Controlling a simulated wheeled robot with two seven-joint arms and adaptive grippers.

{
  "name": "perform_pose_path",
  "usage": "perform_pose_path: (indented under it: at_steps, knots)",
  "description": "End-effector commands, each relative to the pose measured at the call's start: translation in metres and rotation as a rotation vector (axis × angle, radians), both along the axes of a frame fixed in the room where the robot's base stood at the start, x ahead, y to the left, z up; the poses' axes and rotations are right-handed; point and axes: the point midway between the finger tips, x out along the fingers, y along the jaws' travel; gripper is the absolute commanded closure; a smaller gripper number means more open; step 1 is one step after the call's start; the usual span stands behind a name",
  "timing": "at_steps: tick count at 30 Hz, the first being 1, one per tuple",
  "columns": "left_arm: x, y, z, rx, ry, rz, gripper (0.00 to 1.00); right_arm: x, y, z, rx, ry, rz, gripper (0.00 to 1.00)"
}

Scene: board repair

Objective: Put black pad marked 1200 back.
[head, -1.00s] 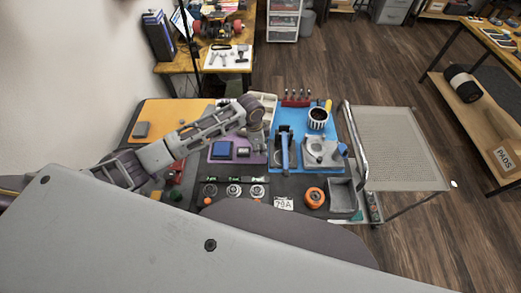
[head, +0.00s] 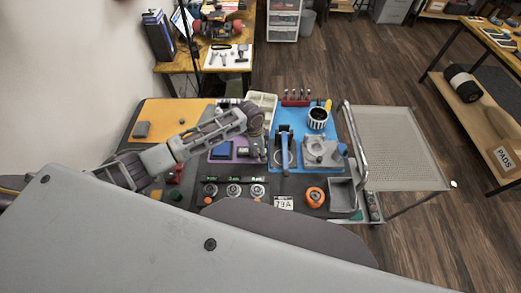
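No marking 1200 can be read on anything in the head view. A small dark grey block (head: 141,129), possibly a pad, lies on the orange mat (head: 175,112) at the left. A blue block with a dark edge (head: 221,151) lies on the purple mat (head: 236,143). My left gripper (head: 256,154) points down at the right part of the purple mat, right of the blue block. It is small and partly merged with dark things there, so I cannot tell whether its fingers hold anything. My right gripper is not in view.
A blue mat (head: 295,118) to the right carries a blue-handled tool (head: 284,148), a grey fixture (head: 322,152) and a striped cup (head: 318,118). An orange roll (head: 315,197) and a grey tray (head: 342,194) stand in front. A box marked PADS (head: 504,157) is on the far-right shelf.

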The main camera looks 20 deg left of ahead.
Motion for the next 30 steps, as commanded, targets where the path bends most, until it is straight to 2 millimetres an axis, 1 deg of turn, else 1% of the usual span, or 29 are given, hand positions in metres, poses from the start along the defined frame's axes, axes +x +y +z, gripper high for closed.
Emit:
perform_pose_path:
  at_steps: [8,14,20,30]
  knots:
    - [0.0,0.0,0.0,0.0,0.0,0.0,0.42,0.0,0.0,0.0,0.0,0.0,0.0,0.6]
    - [0.0,0.001,0.008,0.0,-0.001,0.0,0.42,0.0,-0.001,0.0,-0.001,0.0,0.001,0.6]
    - [-0.001,0.004,0.029,0.001,-0.003,-0.001,0.42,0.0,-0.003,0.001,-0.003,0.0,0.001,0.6]
    - [-0.003,0.01,0.078,-0.001,-0.001,-0.001,0.42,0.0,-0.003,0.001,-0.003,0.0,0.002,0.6]
